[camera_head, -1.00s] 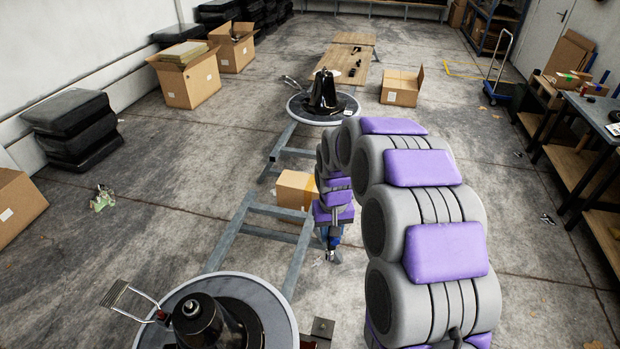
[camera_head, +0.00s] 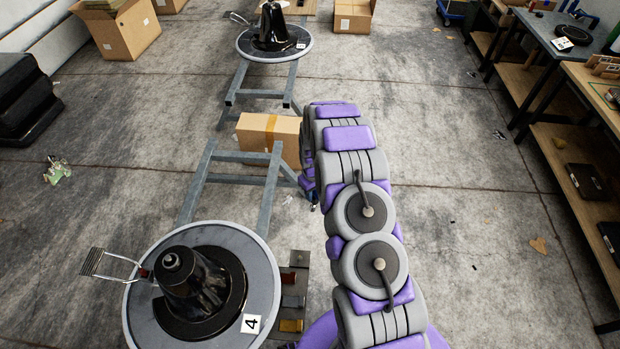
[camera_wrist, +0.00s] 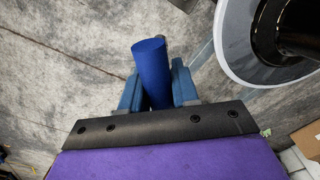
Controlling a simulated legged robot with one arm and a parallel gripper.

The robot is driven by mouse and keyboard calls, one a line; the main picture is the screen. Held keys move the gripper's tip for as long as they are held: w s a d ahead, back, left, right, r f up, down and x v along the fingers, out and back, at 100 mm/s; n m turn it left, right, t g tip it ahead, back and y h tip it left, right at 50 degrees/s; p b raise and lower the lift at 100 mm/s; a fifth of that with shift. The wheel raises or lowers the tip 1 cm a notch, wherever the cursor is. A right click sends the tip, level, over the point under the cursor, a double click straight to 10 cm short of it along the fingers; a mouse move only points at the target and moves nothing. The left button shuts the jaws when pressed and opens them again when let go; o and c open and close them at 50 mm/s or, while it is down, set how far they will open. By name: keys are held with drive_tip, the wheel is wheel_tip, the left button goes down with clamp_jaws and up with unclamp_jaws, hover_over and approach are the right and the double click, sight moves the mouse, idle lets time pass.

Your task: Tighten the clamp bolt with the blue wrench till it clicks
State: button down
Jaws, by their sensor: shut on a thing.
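My gripper (camera_wrist: 157,88) is shut on a blue cylinder, the handle of the blue wrench (camera_wrist: 152,68), between its two blue fingers in the wrist view. The wrench's far end cannot be made out. In the head view my arm mostly hides the gripper, right of the cardboard box on the floor. I cannot make out the clamp bolt.
A metal frame (camera_head: 232,178) runs from the near base toward a second chair base (camera_head: 245,42). A taped cardboard box (camera_head: 255,133) sits beside it. Small blocks (camera_head: 293,300) stand right of the near disc. A workbench (camera_head: 545,45) lines the right; floor between is mostly clear.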

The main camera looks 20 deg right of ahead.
drive_tip(key=s+a+f+n+p, duration=0.1)
drive_tip(key=s+a+f+n, duration=0.1)
drive_tip(key=f, duration=0.8)
drive_tip(key=s+a+f+n+p, duration=0.1)
drive_tip(key=a+f, duration=0.4)
drive_tip(key=f, duration=0.5)
drive_tip(key=s+n, duration=0.1)
drive_tip(key=s, duration=0.1)
drive_tip(key=shift+s+a+f, duration=0.3)
drive_tip(key=shift+s+a, duration=0.1)
drive_tip(key=shift+f, duration=0.1)
wheel_tip(320, 180, down, 6)
drive_tip(key=b, duration=0.4)
drive_tip(key=shift+f+b, duration=0.4)
drive_tip(key=shift+f, duration=0.35)
idle(0.4)
drive_tip(key=shift+m, duration=2.4)
